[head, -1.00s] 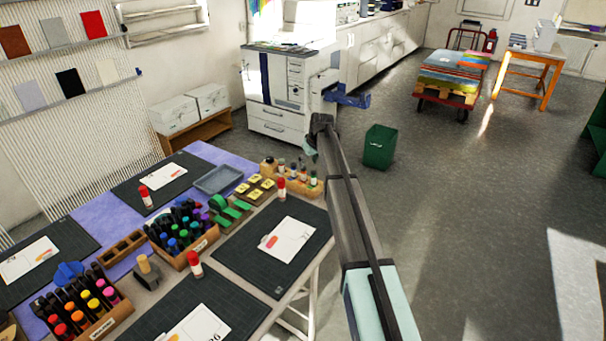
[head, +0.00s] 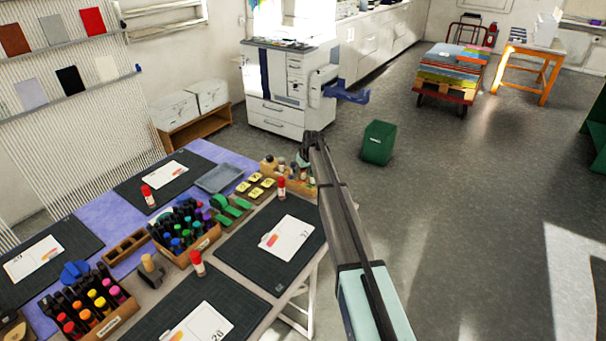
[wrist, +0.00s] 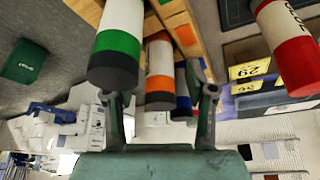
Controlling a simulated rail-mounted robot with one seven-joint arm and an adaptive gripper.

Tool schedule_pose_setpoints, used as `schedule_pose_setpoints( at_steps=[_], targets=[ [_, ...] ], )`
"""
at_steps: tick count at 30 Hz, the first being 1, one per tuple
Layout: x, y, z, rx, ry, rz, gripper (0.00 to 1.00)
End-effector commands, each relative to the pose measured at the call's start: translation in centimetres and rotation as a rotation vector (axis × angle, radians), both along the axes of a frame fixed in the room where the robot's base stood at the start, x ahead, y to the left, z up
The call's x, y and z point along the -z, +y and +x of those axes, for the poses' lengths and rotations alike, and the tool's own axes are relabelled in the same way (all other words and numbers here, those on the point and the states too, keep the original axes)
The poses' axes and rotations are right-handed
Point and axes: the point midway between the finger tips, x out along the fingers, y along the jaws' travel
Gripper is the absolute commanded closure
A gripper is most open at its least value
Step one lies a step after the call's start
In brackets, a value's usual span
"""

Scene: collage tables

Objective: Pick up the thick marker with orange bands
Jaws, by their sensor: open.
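The thick marker with orange bands (wrist: 159,72) is white with a dark grey end. In the wrist view it shows between the two open fingers of my gripper (wrist: 160,97), beyond the palm. A green-banded marker (wrist: 118,42) is close on its left, nearer the camera and in front of the left fingertip. A blue-banded marker (wrist: 183,98) is on its right, partly hidden by the right finger. In the head view my gripper (head: 306,158) is over the right end of the wooden marker rack (head: 299,188). There the orange bands cannot be made out.
A red-and-white glue stick (wrist: 288,48) is at the right of the wrist view. Yellow number cards (head: 258,182), green tools (head: 232,207) and a marker box (head: 188,256) are left of the rack on the table. A cutting mat (head: 255,255) lies in front. Floor right of the table is open.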

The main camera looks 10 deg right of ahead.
Motion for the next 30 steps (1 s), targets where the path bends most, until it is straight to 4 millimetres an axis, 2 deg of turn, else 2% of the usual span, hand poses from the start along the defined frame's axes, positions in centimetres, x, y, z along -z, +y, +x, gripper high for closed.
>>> schedule_pose_setpoints(
  at_steps=[2,3,7,8,23,30],
  targets=[
    [0.0,0.0,0.0,0.0,0.0,0.0,0.45],
    [0.0,0.0,0.0,0.0,0.0,0.0,0.48],
    [0.0,0.0,0.0,0.0,0.0,0.0,0.94],
    [0.0,0.0,0.0,0.0,0.0,0.0,1.0],
    [-0.3,0.0,0.0,0.0,0.0,0.0,1.0],
    [-2.4,0.0,0.0,0.0,-0.002,0.0,1.0]
  ],
)
